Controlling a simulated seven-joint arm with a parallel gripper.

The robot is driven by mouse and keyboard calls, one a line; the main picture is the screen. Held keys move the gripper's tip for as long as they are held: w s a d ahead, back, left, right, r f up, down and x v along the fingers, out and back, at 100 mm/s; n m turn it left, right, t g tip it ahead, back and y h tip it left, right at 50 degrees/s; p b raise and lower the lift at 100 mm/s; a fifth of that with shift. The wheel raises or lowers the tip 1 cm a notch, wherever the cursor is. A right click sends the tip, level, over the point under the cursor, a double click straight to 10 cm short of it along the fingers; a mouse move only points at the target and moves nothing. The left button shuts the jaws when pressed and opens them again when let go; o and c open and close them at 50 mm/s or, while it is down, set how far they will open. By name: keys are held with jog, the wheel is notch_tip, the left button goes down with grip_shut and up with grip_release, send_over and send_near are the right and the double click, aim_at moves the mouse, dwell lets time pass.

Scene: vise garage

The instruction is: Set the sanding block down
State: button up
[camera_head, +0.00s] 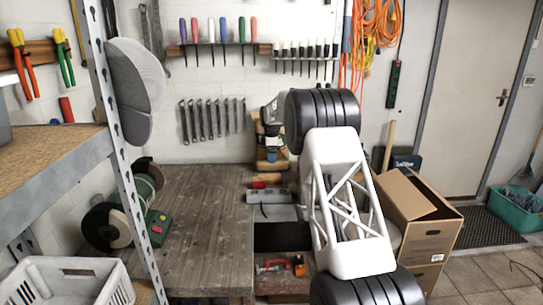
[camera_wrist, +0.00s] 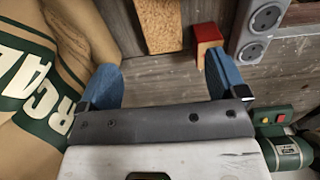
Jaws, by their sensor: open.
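In the wrist view my gripper (camera_wrist: 162,78) is open, its two blue fingers wide apart with nothing between them. A brown, grainy, cork-like block (camera_wrist: 160,25), which looks like the sanding block, lies beyond the fingertips at the top edge. It is apart from the fingers and partly cut off by the frame. A red-topped wooden block (camera_wrist: 207,34) is just beyond the right finger, which overlaps it in the picture. In the head view I cannot make out my gripper or the sanding block clearly; my white arm covers part of the bench.
The wooden workbench (camera_head: 205,220) has clear room at its left and middle. A green bench grinder (camera_head: 157,228) stands at its left. In the wrist view a printed paper sack (camera_wrist: 35,75) is at left and a socket strip (camera_wrist: 262,20) at right.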

dwell(0.3)
jog(key=s+d+r+m, duration=0.3)
jog(key=s+r, duration=0.4)
jog(key=s, duration=0.6)
jog(key=s+d+r+m+t, duration=0.1)
jog(key=s+d+r+m, duration=0.2)
jog(key=s+r, duration=0.8)
jog(key=s+d+r+m, duration=0.3)
jog(key=s+r, duration=0.1)
jog(key=s, duration=1.2)
jog(key=s+d+f+m, duration=0.1)
jog(key=s+f+m, duration=0.2)
jog(key=s, duration=1.1)
jog(key=s+d+f+m+t, duration=0.1)
jog(key=s+f+m, duration=0.2)
jog(key=s, duration=1.1)
jog(key=s+d+f+m, duration=0.2)
jog(key=s+f+m, duration=0.1)
jog(key=s, duration=1.1)
jog(key=shift+f+t, duration=0.3)
jog(key=shift+f, duration=0.15)
